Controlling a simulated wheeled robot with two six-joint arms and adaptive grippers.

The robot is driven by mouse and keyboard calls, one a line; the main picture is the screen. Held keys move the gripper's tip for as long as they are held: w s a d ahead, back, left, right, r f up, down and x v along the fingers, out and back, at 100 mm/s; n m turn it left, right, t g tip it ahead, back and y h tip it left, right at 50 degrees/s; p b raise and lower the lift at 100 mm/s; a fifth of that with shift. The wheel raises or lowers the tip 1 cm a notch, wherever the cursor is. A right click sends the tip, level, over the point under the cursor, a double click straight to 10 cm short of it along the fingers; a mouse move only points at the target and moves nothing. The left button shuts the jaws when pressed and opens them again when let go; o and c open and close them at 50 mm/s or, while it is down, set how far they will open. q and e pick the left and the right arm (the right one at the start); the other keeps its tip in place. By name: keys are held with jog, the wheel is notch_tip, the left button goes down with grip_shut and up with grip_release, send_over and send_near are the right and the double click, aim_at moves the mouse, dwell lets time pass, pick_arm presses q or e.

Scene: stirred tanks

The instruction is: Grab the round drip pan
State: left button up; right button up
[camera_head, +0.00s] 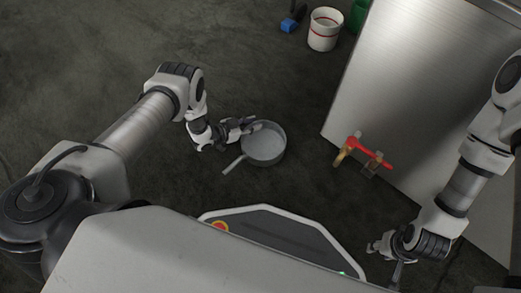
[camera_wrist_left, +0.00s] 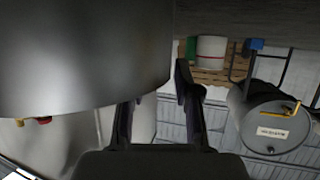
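My left gripper (camera_head: 248,125) is at the pan's upper-left rim. In the left wrist view, a large curved metal wall (camera_wrist_left: 85,60), apparently the pan's side, fills the upper left. The left gripper's fingers (camera_wrist_left: 158,85) stand apart there; the picture-left fingertip is hidden at the wall's edge. Contact cannot be told. My right gripper (camera_head: 387,257) has its fingers apart and is empty, low on the right, away from the pan.
A steel tank (camera_head: 410,90) with a red-handled valve (camera_head: 370,152) stands right of the pan. A white bucket (camera_head: 325,30), a green container (camera_head: 359,14) and a blue object (camera_head: 289,25) are at the back. A drum (camera_wrist_left: 275,128) shows in the wrist view. Floor left of the pan is clear.

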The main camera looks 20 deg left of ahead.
pick_arm(q)
jog(key=shift+w+d+f, duration=0.3)
jog(key=shift+w, duration=0.05)
jog(key=shift+r, duration=0.15)
grip_shut()
